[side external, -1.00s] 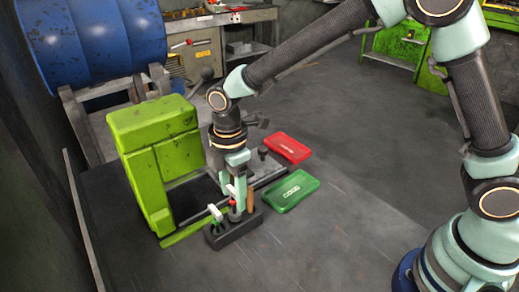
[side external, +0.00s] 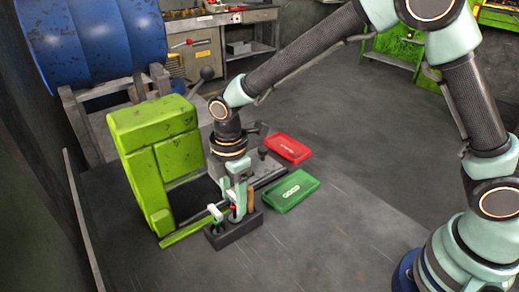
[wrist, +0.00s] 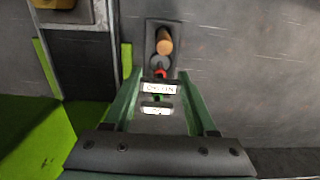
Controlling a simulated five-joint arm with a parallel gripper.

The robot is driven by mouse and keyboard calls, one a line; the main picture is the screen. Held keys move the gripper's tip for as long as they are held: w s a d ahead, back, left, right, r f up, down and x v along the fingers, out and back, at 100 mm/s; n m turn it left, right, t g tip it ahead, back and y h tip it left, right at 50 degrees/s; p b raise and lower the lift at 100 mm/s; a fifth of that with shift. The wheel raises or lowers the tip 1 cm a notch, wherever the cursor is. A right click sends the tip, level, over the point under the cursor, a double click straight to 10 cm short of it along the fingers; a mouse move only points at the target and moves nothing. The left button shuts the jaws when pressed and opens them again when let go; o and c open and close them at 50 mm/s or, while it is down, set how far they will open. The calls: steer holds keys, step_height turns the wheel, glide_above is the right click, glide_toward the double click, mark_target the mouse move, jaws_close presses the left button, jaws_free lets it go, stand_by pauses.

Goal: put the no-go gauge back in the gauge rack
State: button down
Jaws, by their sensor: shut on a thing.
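The black gauge rack (side external: 236,233) sits on the dark bench in front of the green press. My gripper (side external: 235,207) points down over it, shut on the no-go gauge, whose red part (side external: 233,208) shows between the fingers low over the rack. The wrist view shows the red part (wrist: 160,72) and a white lettered plate (wrist: 158,88) between the fingers. A second gauge, with a white top (side external: 214,211) and green part, stands in the rack at the left. A wooden handle (side external: 251,196) stands at the right. The fingers hide whether the no-go gauge is fully seated.
The green press (side external: 155,150) stands close behind and left of the rack. A green tray (side external: 292,191) and a red tray (side external: 288,149) lie to the right. The bench in front of the rack is clear.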

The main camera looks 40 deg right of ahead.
steer(key=shift+f, duration=0.6)
stand_by(0.3)
steer(key=shift+c, duration=0.6)
jaws_free()
steer(key=shift+r, duration=0.1)
steer(key=shift+r, duration=4.95)
